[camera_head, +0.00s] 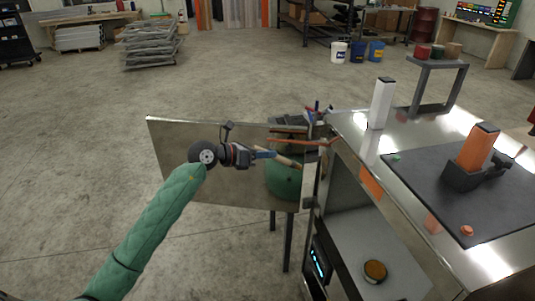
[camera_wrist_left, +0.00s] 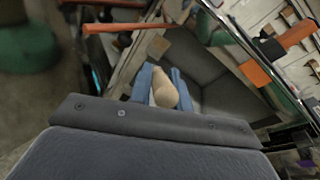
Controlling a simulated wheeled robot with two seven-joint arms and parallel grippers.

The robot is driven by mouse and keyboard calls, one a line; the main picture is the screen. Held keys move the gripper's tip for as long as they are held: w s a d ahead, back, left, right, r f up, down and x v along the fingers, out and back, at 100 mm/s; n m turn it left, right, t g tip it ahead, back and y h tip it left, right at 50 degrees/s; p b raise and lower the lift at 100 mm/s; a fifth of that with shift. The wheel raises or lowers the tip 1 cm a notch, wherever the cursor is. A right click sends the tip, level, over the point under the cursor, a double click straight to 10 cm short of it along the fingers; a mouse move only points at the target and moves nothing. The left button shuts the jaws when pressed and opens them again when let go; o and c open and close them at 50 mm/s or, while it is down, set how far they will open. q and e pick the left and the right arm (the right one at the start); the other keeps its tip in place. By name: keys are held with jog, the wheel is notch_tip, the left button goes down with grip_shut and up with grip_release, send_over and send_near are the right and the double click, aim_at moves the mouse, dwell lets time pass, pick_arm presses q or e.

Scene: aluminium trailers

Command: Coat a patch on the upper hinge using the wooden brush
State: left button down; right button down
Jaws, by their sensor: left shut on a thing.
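My left gripper (camera_head: 268,155), at the end of the green-sleeved arm, is in front of the open metal door panel (camera_head: 177,135). Its blue fingers (camera_wrist_left: 160,86) are shut on the pale handle of the wooden brush (camera_head: 288,162), which also shows in the left wrist view (camera_wrist_left: 165,92). The brush points right, toward the edge where the door meets the metal cabinet (camera_head: 345,150). In the wrist view a square tan end (camera_wrist_left: 158,47) shows beyond the handle. I cannot make out the upper hinge clearly, nor whether the brush touches anything. My right gripper is not in view.
An orange-red rod (camera_head: 302,142) crosses close to the brush, above a green rounded object (camera_head: 283,180). A round tin (camera_head: 375,270) stands on the cabinet's lower shelf. A white post (camera_head: 381,103) and a dark mat (camera_head: 430,185) are on top. The floor to the left is open.

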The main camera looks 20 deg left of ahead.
aim_at(279, 156)
pick_arm(q)
jog(key=shift+f, duration=0.1)
dwell(0.5)
